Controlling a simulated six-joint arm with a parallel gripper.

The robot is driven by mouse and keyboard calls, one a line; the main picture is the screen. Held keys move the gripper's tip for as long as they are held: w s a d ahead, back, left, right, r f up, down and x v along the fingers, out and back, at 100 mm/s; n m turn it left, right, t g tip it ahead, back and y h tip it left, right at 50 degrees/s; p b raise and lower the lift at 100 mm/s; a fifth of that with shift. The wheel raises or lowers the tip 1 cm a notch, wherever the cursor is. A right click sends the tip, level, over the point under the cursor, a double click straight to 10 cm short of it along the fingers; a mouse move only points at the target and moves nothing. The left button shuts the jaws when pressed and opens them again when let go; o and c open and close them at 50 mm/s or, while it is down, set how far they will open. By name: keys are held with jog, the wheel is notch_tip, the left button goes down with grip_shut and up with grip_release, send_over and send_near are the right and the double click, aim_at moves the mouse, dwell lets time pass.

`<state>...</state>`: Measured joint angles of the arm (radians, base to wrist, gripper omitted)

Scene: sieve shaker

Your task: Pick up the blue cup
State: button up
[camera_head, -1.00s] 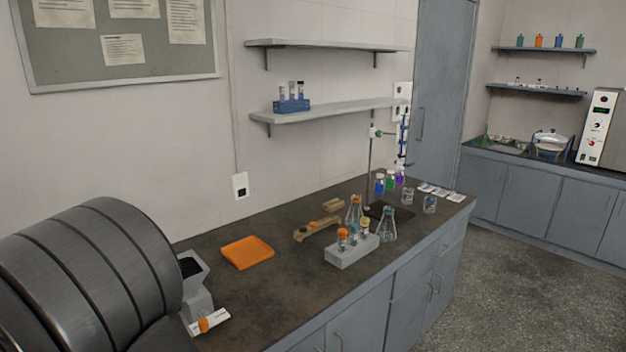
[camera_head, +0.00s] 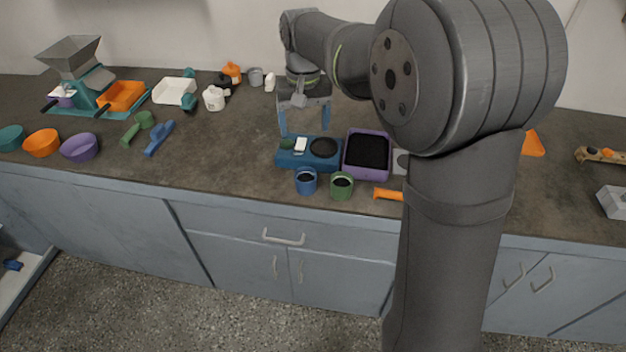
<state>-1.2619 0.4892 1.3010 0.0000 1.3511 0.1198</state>
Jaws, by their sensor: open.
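The blue cup (camera_head: 306,181) stands upright near the front edge of the counter, just in front of a blue device (camera_head: 296,153). It has a dark inside. A green cup (camera_head: 342,186) stands close on its right. My gripper (camera_head: 304,132) points down over the back of the blue device, behind the blue cup. Its two blue-tipped fingers are spread wide apart with nothing held between them. My arm fills much of the right half and hides part of the counter.
A purple tray (camera_head: 368,154) sits right of the blue device. An orange-handled tool (camera_head: 387,194) lies right of the green cup. Bowls, including a purple one (camera_head: 79,148), and a hopper (camera_head: 72,59) are on the left. The counter left of the blue device is mostly clear.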

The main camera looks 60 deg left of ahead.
jog(key=f+n, duration=0.1)
jog(key=n, duration=0.8)
send_near(306, 180)
jog(key=f, duration=0.2)
jog(key=s+d+f, duration=0.1)
jog(key=f, duration=0.2)
jog(key=d+f, duration=0.1)
jog(key=f, duration=0.1)
jog(key=shift+s+f, duration=0.2)
jog(key=shift+f, duration=0.1)
jog(key=c, duration=1.1)
